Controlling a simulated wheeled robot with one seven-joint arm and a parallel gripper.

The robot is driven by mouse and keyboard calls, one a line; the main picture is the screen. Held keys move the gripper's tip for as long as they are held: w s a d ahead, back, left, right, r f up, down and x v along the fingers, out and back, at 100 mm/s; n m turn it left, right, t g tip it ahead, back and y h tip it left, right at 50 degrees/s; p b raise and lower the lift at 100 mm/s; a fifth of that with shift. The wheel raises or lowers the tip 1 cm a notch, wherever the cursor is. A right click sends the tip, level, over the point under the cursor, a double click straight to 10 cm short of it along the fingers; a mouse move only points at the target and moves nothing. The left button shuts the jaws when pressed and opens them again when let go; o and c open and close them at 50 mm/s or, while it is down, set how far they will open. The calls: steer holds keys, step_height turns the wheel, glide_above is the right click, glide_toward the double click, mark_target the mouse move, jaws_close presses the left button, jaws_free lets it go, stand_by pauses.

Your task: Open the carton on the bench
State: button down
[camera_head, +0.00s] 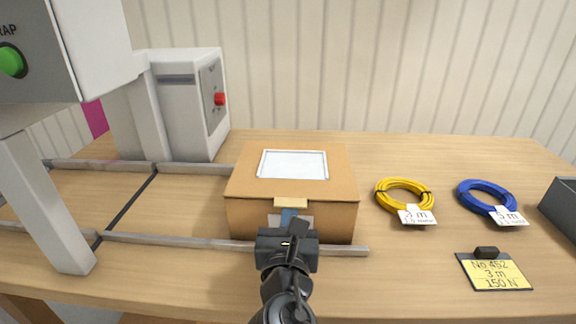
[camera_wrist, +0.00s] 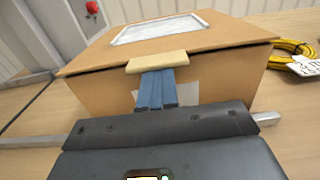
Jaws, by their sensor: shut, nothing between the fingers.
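The brown carton (camera_head: 240,186) stands on the bench (camera_head: 420,270) with its lid down. A white-framed panel (camera_head: 293,164) lies on the lid. A pale tab (camera_head: 290,203) sticks out at the middle of the lid's front edge; it also shows in the wrist view (camera_wrist: 157,62). My gripper (camera_head: 291,214) is in front of the carton's front face, with its blue fingers (camera_wrist: 157,88) shut and empty. The fingertips are just under the tab in the wrist view. I cannot tell whether they touch it. A light patch on the front face is partly hidden behind the fingers.
Metal rails (camera_head: 190,241) run along the bench at left, beside a white machine (camera_head: 185,105) with a red button. A yellow cable coil (camera_head: 403,190), a blue coil (camera_head: 485,193), a yellow label plate (camera_head: 495,271) and a dark bin (camera_head: 562,207) are to the right.

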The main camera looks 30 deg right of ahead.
step_height(320, 180, up, 7)
steer(key=p, duration=0.7)
steer(key=shift+p, duration=0.3)
steer(key=shift+w+d+r+p, duration=0.35)
steer(key=shift+r+p, duration=0.15)
steer(key=shift+p, duration=0.15)
steer(key=shift+w+d+r+p, duration=0.2)
steer(key=shift+w+r+p, duration=0.15)
steer(key=shift+r+p, duration=0.2)
steer(key=w+d+r, duration=0.2)
steer(key=w+r, duration=0.1)
steer(key=r, duration=0.1)
steer(key=shift+w+d+r, duration=0.2)
steer(key=shift+d+r, duration=0.05)
steer(key=shift+r, duration=0.1)
steer(key=w+d+r, duration=0.4)
steer(key=w+r, duration=0.2)
steer(key=shift+w+d, duration=0.25)
steer(key=shift+d, duration=0.1)
stand_by(0.4)
